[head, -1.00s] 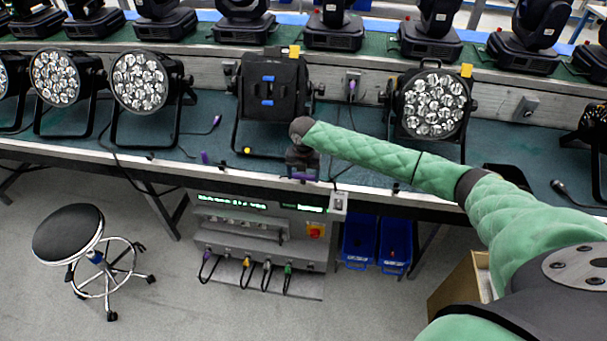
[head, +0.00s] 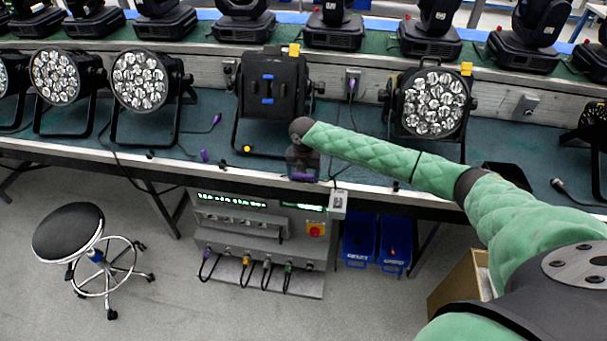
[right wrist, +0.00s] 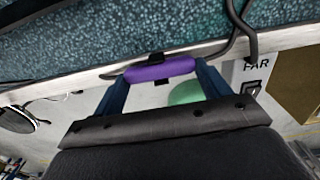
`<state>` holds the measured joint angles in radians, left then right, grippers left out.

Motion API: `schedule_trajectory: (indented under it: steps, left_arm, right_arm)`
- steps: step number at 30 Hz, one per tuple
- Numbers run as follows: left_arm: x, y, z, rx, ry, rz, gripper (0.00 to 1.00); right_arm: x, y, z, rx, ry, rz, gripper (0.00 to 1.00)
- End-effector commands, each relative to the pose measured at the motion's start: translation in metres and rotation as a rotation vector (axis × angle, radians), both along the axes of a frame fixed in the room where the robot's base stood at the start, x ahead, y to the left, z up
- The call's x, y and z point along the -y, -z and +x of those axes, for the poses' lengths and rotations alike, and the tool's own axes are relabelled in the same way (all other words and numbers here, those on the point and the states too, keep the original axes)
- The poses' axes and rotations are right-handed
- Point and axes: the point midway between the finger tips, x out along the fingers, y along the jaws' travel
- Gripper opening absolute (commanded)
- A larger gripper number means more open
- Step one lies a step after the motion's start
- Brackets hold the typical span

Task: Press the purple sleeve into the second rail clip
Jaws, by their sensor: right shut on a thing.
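The purple sleeve (right wrist: 160,70) lies between the two blue fingers of my right gripper (right wrist: 162,80) in the right wrist view. It lies along the pale front rail of the bench, over a small black clip (right wrist: 156,58). I cannot tell whether it is seated in the clip. In the head view my right gripper (head: 303,176) is at the bench's front edge, with a bit of the purple sleeve (head: 303,177) showing at its lower end. Another purple piece (head: 204,156) sits on the rail to the left. My left gripper is not in view.
A par can (head: 272,85) with its back facing me stands behind my gripper, and a lit-face par can (head: 432,104) stands to its right. Black cable runs over the rail. A tester box (head: 262,230) and blue bins (head: 375,240) are below. A stool (head: 68,234) stands left.

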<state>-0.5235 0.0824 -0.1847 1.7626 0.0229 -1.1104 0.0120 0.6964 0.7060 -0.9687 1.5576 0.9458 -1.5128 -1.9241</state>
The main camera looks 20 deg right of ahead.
Motion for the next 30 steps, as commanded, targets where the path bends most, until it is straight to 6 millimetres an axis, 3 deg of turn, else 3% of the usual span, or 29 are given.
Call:
schedule_trajectory:
  steps: [11,12,16,30]
  left_arm:
    - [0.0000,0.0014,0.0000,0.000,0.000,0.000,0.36]
    - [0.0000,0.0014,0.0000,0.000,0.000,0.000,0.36]
    - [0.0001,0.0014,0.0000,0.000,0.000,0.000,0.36]
    - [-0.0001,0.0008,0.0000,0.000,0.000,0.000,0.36]
  right_arm:
    - [-0.0004,0.0077,-0.0039,-0.009,-0.001,-0.001,0.47]
    - [-0.0005,0.0078,-0.0040,-0.009,-0.001,-0.001,0.77]
    - [-0.0004,0.0072,-0.0036,-0.008,-0.001,-0.002,1.00]
    - [-0.0003,0.0040,-0.0019,-0.004,0.000,-0.001,1.00]
